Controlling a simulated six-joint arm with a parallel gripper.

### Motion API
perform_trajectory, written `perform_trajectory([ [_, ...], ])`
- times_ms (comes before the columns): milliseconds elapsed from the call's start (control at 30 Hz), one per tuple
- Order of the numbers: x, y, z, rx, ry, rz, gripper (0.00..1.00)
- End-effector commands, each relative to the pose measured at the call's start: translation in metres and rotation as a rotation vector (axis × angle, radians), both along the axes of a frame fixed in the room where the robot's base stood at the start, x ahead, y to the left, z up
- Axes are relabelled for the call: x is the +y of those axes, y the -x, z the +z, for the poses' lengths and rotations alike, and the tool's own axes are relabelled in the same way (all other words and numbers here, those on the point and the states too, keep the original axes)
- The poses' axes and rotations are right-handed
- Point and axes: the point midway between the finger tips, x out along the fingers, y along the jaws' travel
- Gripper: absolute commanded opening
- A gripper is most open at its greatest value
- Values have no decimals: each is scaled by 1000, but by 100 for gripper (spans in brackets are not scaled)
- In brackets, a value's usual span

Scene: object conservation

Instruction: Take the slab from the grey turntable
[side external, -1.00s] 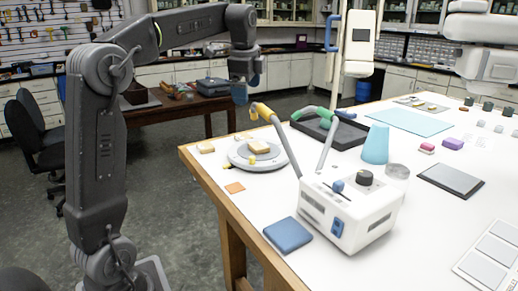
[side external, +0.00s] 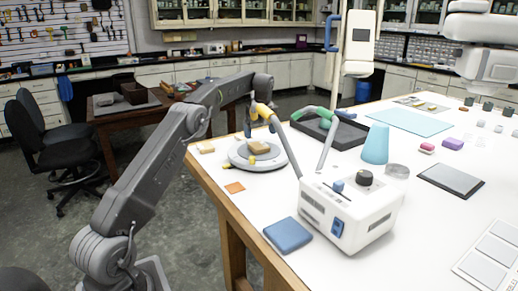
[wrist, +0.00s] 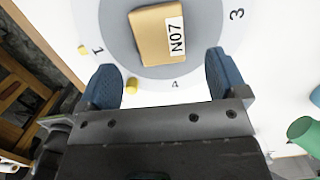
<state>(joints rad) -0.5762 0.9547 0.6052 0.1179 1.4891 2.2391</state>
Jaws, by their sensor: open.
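The slab (side external: 257,146) is a tan block lying on the grey turntable (side external: 272,160). In the wrist view the slab (wrist: 155,36) carries a white label reading N07, and the grey turntable (wrist: 204,30) has numbers 1, 3 and 4 around it. My gripper (wrist: 163,80) is open, with blue fingertips spread apart and nothing between them. In the wrist view the slab lies beyond the fingertips, roughly centred on the gap. In the side view my gripper (side external: 249,130) is low over the turntable, partly hidden behind the yellow-ended arm of the white device.
Yellow pegs (wrist: 131,86) stand by the turntable's edge. A second tan block (side external: 206,148) lies left of it. The white device (side external: 350,208) stands in front right, with a black tray (side external: 350,137) behind.

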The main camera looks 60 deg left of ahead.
Motion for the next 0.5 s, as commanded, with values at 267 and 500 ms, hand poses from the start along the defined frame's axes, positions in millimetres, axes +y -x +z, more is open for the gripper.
perform_trajectory([
  [267,5,0,-36,3,2,2,92],
  [500,8,0,-54,0,0,3,92],
])
